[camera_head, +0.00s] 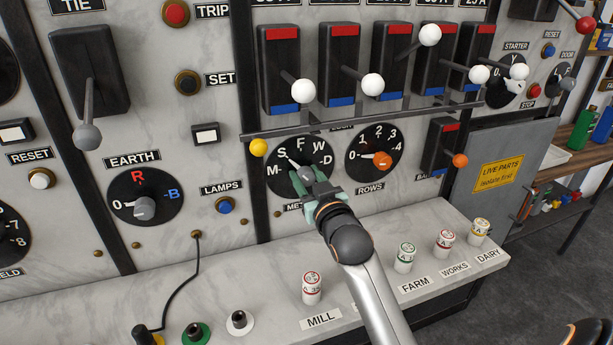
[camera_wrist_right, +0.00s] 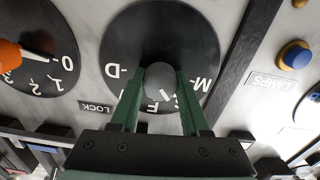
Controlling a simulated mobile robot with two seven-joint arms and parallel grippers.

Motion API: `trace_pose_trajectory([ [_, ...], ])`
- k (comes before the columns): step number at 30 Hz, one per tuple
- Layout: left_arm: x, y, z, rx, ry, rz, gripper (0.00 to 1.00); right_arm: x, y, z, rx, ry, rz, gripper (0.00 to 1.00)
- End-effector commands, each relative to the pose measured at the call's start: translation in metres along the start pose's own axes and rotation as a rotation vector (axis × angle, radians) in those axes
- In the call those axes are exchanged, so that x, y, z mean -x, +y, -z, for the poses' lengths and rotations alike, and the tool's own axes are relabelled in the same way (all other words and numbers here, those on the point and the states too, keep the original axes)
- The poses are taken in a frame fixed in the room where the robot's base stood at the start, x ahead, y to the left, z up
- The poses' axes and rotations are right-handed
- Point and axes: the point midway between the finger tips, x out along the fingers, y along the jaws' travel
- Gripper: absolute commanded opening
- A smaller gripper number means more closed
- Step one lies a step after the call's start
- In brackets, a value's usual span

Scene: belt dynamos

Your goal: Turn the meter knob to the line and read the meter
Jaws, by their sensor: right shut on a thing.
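The meter knob (camera_head: 305,173) sits at the centre of a round black dial (camera_head: 318,150) lettered M, S, F, W and D. My right gripper (camera_head: 312,184) has its green fingers shut on the knob, one on each side. In the right wrist view the grey knob (camera_wrist_right: 159,82) shows between the fingertips (camera_wrist_right: 158,88) of my right gripper. A white pointer mark shows near the S in the head view; its exact setting is hard to tell. The fingers partly hide the dial and its label. No meter needle is clearly in view. My left gripper is not in view.
The rows knob (camera_head: 382,160), orange, is close to the right. The earth knob (camera_head: 144,208) is to the left. Levers with white balls (camera_head: 303,91) stick out above. Below, a ledge (camera_head: 240,280) carries several labelled plugs, including one at MILL (camera_head: 312,288).

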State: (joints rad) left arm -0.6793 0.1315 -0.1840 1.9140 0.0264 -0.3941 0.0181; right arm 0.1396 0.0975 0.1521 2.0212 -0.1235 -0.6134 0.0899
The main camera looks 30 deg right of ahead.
Motion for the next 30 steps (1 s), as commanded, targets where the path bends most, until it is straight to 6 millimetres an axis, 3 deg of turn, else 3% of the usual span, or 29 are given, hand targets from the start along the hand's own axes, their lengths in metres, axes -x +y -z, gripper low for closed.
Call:
trace_pose_trajectory([
  [2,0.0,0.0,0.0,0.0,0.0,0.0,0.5,0.0,0.0,0.001,0.001,0.004,-0.001,0.0],
  [3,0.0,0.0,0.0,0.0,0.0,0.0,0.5,0.0,0.0,0.001,0.001,0.004,-0.001,0.5],
  [10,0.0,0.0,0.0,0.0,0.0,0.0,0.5,0.0,0.0,0.001,0.002,0.002,0.0,0.76],
  [20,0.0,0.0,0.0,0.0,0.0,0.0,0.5,0.004,0.0,0.0,0.002,0.002,0.0,0.76],
  [26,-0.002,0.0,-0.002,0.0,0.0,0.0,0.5,0.031,0.0,-0.001,0.001,0.0,0.0,0.76],
  [30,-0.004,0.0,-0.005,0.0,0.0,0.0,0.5,0.06,0.0,-0.002,0.001,-0.001,0.0,0.76],
])
